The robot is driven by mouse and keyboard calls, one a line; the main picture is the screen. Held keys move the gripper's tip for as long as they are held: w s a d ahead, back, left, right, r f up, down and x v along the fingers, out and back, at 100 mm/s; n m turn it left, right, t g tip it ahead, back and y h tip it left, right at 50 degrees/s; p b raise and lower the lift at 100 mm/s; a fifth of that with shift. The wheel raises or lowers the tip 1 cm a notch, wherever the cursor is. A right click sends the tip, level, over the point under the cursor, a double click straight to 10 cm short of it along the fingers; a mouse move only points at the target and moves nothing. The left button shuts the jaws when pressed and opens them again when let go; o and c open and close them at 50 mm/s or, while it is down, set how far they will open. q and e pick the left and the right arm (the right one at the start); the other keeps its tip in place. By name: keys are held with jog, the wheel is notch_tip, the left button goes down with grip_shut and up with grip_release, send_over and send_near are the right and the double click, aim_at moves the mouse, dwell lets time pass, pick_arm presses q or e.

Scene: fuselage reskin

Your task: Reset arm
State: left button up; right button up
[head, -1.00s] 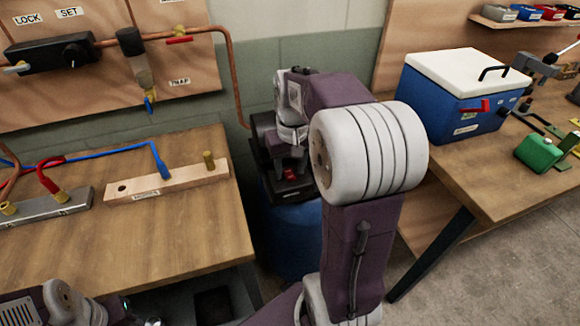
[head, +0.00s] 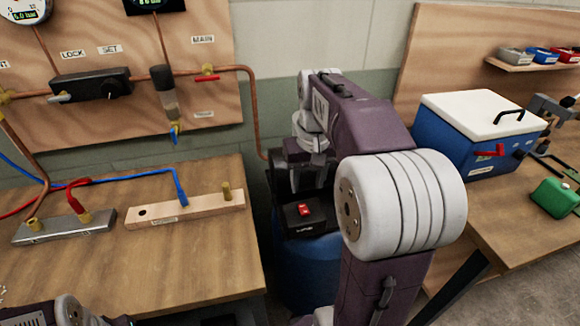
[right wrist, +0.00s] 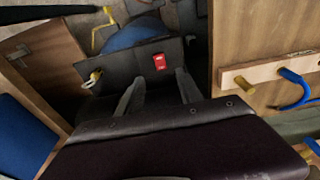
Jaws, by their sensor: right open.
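My right arm reaches out over the gap between the two benches in the head view. Its gripper (head: 309,185) points down above a black box with a red switch (head: 304,210). The box sits on a blue drum (head: 309,265). In the right wrist view my right gripper's fingers (right wrist: 160,88) are apart with nothing between them. The red switch (right wrist: 159,62) shows beyond the fingertips there, with a gap to them. Only a part of my left arm shows at the bottom left of the head view; its gripper is out of the picture.
The left bench has a wooden bar (head: 185,208) and a metal manifold (head: 63,229) with red and blue hoses. A copper pipe (head: 252,110) runs down beside my right arm. A blue cooler (head: 460,143) and a green container (head: 556,198) stand on the right bench.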

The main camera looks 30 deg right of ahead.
jog(key=s+a+n+g+p, duration=0.2)
jog(key=s+a+n+p, duration=0.15)
jog(key=a+p, duration=0.55)
jog(key=s+a+f+t, duration=0.1)
jog(key=s+a+f, duration=0.2)
jog(key=f, duration=0.6)
jog(key=shift+s+a+f+t+y+p, duration=0.2)
jog(key=shift+a+t+y+p, duration=0.1)
jog(key=shift+a+p, duration=0.1)
